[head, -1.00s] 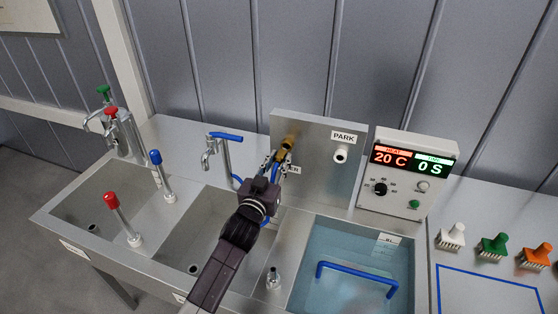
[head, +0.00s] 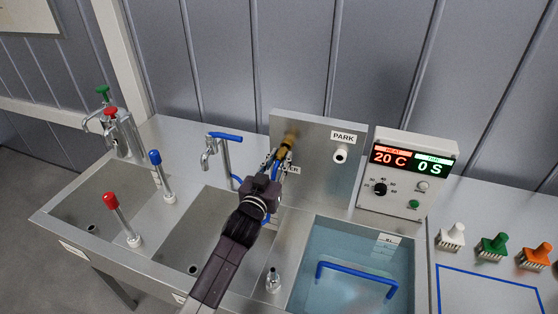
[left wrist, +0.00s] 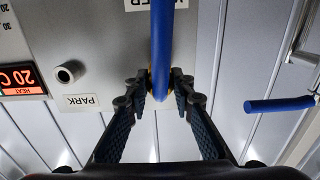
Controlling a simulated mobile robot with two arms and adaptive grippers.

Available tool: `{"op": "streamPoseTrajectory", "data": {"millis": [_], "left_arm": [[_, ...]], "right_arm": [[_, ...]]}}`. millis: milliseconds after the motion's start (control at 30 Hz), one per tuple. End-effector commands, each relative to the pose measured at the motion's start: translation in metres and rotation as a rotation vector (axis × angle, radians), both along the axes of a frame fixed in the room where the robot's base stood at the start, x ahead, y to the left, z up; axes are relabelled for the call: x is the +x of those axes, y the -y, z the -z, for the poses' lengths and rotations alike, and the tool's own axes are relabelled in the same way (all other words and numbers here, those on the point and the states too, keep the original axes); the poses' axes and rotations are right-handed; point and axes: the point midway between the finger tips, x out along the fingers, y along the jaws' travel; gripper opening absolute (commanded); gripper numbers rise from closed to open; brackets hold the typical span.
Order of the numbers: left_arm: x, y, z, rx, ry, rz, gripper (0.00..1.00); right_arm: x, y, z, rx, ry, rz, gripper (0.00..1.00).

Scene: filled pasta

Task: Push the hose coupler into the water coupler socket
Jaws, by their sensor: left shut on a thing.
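My left gripper (head: 277,160) is at the upright metal panel (head: 316,135), shut on the brass hose coupler (head: 284,152). In the left wrist view, the gripper's fingers (left wrist: 160,92) close around the coupler, which is mostly hidden behind them and the blue hose (left wrist: 162,40). The coupler and socket look in line, but I cannot tell how deep the coupler sits. My right gripper is out of view.
A white PARK holder (head: 340,154) sits right of the socket on the panel. A control box (head: 408,174) reads 20 C and 0 S. A blue-handled tap (head: 222,150) stands left of my arm. A water-filled basin (head: 350,250) with a blue handle lies in front.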

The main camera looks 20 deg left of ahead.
Motion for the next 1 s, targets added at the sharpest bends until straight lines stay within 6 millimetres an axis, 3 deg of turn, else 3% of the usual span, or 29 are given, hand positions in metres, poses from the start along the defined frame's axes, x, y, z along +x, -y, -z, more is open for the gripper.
{"op": "streamPoseTrajectory", "data": {"millis": [1000], "left_arm": [[0.017, 0.001, -0.001, -0.001, 0.001, 0.001, 0.00]], "right_arm": [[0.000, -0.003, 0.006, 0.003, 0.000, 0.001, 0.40]]}}
